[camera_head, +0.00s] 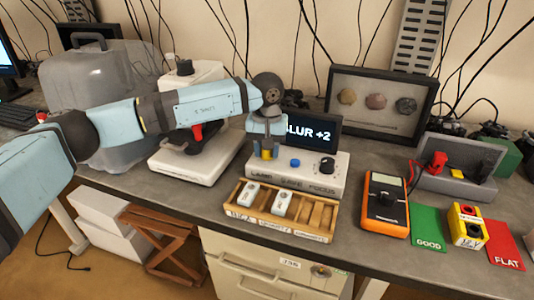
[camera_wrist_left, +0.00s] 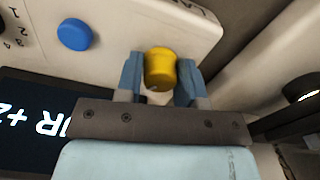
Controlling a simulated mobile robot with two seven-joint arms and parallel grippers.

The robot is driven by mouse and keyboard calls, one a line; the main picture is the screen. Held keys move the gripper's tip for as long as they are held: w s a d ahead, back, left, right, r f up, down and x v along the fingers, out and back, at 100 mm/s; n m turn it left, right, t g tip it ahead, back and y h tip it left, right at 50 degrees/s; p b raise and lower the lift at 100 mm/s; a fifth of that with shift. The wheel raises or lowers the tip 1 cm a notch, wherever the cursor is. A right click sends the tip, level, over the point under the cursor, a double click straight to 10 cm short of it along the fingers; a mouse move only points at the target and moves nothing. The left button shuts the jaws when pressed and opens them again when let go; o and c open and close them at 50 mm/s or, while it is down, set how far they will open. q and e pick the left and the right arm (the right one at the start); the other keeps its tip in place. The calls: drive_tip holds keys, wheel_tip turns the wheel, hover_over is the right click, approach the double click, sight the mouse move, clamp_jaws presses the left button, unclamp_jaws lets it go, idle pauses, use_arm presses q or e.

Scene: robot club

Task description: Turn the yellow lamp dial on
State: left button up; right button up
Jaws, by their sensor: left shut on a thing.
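The yellow lamp dial (camera_wrist_left: 160,68) is on the face of a white control box (camera_head: 331,177). In the head view the dial (camera_head: 267,153) is partly covered by my left gripper. My left gripper (camera_wrist_left: 160,75) is shut on the dial, with one blue finger on each side of it. The gripper (camera_head: 267,150) comes down onto the box from above in the head view. A blue button (camera_head: 295,162) and a black focus knob (camera_head: 327,165) sit to the right of the dial. My right gripper is not in view.
A screen (camera_head: 315,132) reading "BLUR +2" stands behind the box. A wooden tray (camera_head: 300,233) with small blocks lies in front. An orange multimeter (camera_head: 386,205), a green card (camera_head: 429,228), a yellow block (camera_head: 467,226) and a red card (camera_head: 504,245) lie to the right.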

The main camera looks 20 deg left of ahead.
use_arm(q)
drive_tip(key=shift+m+b, duration=0.35)
drive_tip(key=shift+m, duration=0.65)
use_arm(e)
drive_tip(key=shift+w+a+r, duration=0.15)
use_arm(q)
drive_tip(key=o, duration=0.9)
wheel_tip(320, 180, up, 14)
drive_tip(key=shift+f+p, duration=0.1)
drive_tip(key=shift+p, duration=0.45)
